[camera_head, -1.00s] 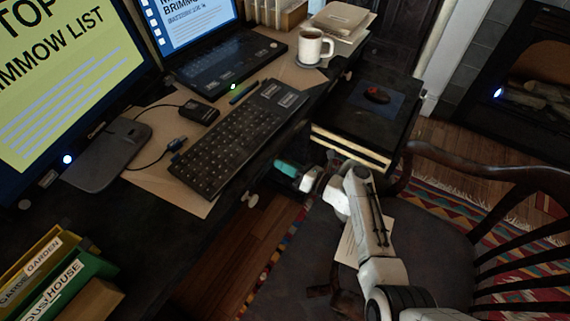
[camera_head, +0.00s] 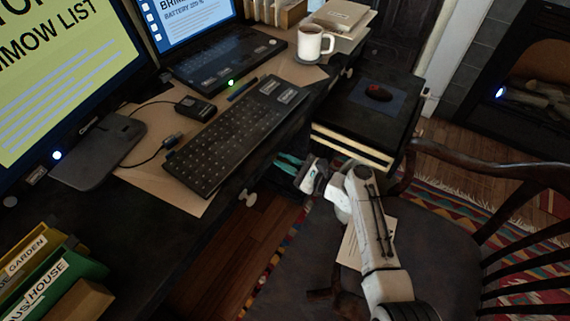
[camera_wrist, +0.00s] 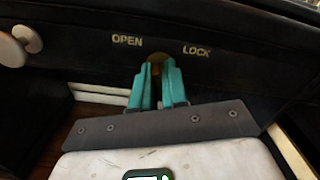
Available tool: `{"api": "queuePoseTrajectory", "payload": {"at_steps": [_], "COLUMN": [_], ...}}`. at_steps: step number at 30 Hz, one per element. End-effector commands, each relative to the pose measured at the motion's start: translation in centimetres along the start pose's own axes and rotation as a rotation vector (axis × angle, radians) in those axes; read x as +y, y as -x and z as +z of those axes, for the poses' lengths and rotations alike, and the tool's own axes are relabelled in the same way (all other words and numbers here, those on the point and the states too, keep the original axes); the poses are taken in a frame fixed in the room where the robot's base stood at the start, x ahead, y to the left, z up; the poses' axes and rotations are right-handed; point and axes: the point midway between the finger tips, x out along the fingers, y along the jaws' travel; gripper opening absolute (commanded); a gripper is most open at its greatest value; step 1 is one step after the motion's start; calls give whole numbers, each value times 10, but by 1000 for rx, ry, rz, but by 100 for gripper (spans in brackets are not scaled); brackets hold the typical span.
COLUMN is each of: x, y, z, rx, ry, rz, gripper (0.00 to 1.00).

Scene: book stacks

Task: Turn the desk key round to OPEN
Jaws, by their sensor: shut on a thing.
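My gripper (camera_wrist: 157,84) has teal fingers, which point at the dark desk front in the wrist view. They are shut on the desk key (camera_wrist: 157,58), of which only a little brass shows between and behind the fingertips. The gold word OPEN (camera_wrist: 127,40) is to the left of the key and LOCK (camera_wrist: 197,51) is to its right. The fingers hide most of the key, so I cannot tell which way its bow points. In the head view my gripper (camera_head: 288,161) is under the desk edge, below the keyboard; the key is hidden there.
A round pale knob (camera_wrist: 14,48) is left of the lock. A wooden chair (camera_head: 440,235) stands close beside my arm.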

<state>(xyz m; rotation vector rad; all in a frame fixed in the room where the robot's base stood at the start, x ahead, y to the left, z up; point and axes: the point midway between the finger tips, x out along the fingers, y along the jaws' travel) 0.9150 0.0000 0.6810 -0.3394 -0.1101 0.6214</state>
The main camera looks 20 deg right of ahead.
Motion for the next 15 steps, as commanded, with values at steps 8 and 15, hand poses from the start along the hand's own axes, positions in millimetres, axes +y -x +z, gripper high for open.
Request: {"api": "queuePoseTrajectory", "payload": {"at_steps": [8, 15], "x": [1, 0], "y": [1, 1], "z": [-3, -2], "rx": [1, 2], "ry": [207, 314], "rz": [0, 0], "gripper": [0, 0]}}
